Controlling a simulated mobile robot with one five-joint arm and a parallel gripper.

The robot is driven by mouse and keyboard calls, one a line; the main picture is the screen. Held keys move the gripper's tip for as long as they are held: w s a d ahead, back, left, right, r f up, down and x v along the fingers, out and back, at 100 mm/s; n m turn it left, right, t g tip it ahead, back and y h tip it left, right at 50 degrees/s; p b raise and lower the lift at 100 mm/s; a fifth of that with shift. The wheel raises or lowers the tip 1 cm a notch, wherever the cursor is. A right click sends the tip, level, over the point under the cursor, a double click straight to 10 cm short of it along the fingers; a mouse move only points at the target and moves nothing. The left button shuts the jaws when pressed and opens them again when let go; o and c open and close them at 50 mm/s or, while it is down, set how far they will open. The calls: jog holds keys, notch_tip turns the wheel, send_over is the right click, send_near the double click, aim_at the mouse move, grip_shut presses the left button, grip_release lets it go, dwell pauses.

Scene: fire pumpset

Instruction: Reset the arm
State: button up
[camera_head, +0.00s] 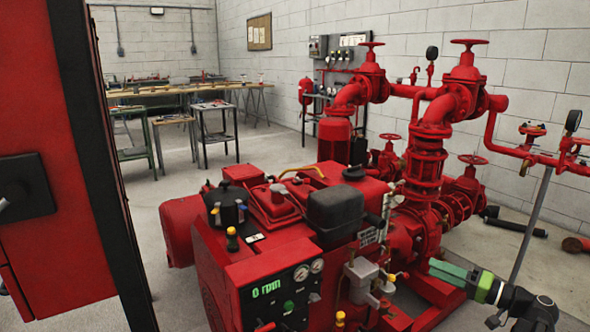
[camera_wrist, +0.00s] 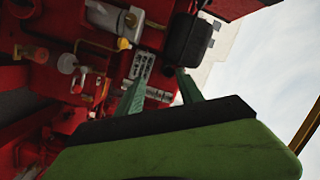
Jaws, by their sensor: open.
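My gripper (camera_head: 434,266) is at the lower right of the head view, with its green fingers pointing left towards the red pump set (camera_head: 265,255). In the wrist view my gripper (camera_wrist: 160,84) shows two green fingers standing apart with nothing between them. The engine side of the pump set (camera_wrist: 60,70) lies beyond the fingertips, with a dark box (camera_wrist: 188,40) and a small label plate (camera_wrist: 142,66). I cannot tell how far the fingertips are from the red parts. My dark wrist and part of my arm show at the bottom right of the head view.
Red pipes and valve wheels (camera_head: 468,43) rise behind my gripper. A grey post (camera_head: 530,225) stands close to my arm. A red cabinet (camera_head: 45,90) fills the left. Workbenches (camera_head: 190,92) stand at the back; floor between is clear.

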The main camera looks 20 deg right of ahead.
jog(key=w+a+r+n+g+y+p, duration=0.15)
jog(key=w+a+r+g+p, duration=0.3)
jog(key=a, duration=0.45)
jog(key=w+a+r+n+g+y+p, duration=0.1)
jog(key=w+a+r+n+p, duration=0.1)
jog(key=w+a+r+p, duration=0.45)
jog(key=w+a+r+n+g+y+p, duration=0.1)
jog(key=a+r+n+g+p, duration=0.15)
jog(key=a+p, duration=0.7)
jog(key=s+a+r+n+g+h+p, duration=0.1)
jog(key=a+r+g+h+p, duration=0.15)
jog(key=a+p, duration=0.45)
jog(key=s+a+r+n+g+h+p, duration=0.1)
jog(key=s+a+g+h+p, duration=0.2)
jog(key=a, duration=0.7)
jog(key=a+r+g+h+p, duration=0.1)
jog(key=a+r+g+p, duration=0.1)
jog(key=a+p, duration=0.55)
jog(key=s+d+f+m+h, duration=0.1)
jog(key=d+f+m+h, duration=0.1)
jog(key=d+h, duration=0.4)
jog(key=d+f, duration=0.1)
jog(key=d, duration=0.2)
jog(key=shift+s+f+m+b, duration=0.2)
jog(key=shift+m+b, duration=0.1)
jog(key=shift+m, duration=0.1)
